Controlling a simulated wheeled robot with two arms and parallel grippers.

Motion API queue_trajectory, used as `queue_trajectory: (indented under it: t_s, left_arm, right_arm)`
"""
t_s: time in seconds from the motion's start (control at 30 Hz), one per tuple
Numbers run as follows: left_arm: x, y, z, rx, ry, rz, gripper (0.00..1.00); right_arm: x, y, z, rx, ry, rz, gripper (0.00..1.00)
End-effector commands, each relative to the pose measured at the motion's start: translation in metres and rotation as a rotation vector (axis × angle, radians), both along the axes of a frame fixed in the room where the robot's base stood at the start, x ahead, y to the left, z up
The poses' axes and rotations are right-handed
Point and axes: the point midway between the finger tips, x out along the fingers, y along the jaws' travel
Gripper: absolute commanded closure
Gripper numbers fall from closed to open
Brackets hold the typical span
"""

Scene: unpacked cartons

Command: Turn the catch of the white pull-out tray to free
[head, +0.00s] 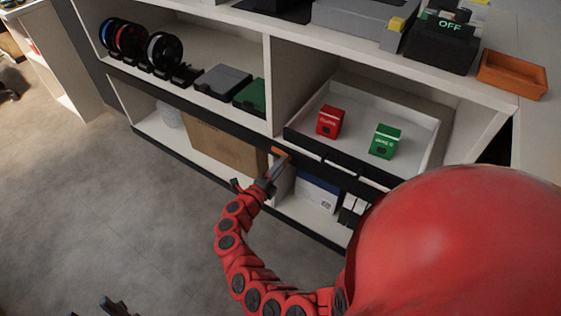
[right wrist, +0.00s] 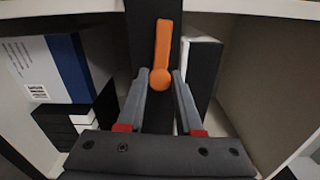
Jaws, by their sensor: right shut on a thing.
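The white pull-out tray (head: 356,151) sits in the right shelf bay in the head view. Its catch is an orange lever (right wrist: 162,45) with a round end, on a dark upright strip; it shows small in the head view (head: 281,152). My right gripper (right wrist: 160,80) has its two grey fingers on either side of the round end and is shut on the catch; it also shows in the head view (head: 276,163). In the wrist view the lever points up, tilted slightly right. My left gripper (head: 115,306) is partly visible at the bottom left edge, its opening unclear.
A red box (head: 329,121) and a green box (head: 384,141) stand in the tray. Spools (head: 164,50) stand on the left shelf. A cardboard box (head: 226,143) and a blue-and-white box (head: 316,191) sit below. Open floor lies to the left.

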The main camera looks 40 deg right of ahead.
Motion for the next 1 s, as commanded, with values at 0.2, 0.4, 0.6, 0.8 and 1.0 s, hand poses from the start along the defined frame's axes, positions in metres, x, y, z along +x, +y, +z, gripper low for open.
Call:
queue_trajectory:
  t_s: [0.2,0.4,0.6,0.8,1.0]
  left_arm:
    - [0.0,0.0,0.0074,0.0,0.0,0.0,0.5]
    - [0.0,0.0,0.0087,0.0,0.0,0.0,0.5]
    - [0.0,0.0,0.0085,0.0,0.0,0.0,0.5]
    - [0.0,0.0,0.0086,0.0,0.0,0.0,0.5]
    - [0.0,0.0,0.0086,0.0,0.0,0.0,0.5]
  right_arm:
    - [0.0003,0.0008,-0.0004,-0.026,0.071,0.002,1.0]
    - [0.0001,0.0003,-0.001,-0.037,0.095,0.001,1.0]
    - [0.0001,0.0004,-0.0013,-0.039,0.099,0.001,1.0]
    - [0.0001,0.0004,-0.0012,-0.039,0.097,0.001,0.62]
    - [0.0002,0.0003,-0.0009,-0.039,0.096,0.001,0.37]
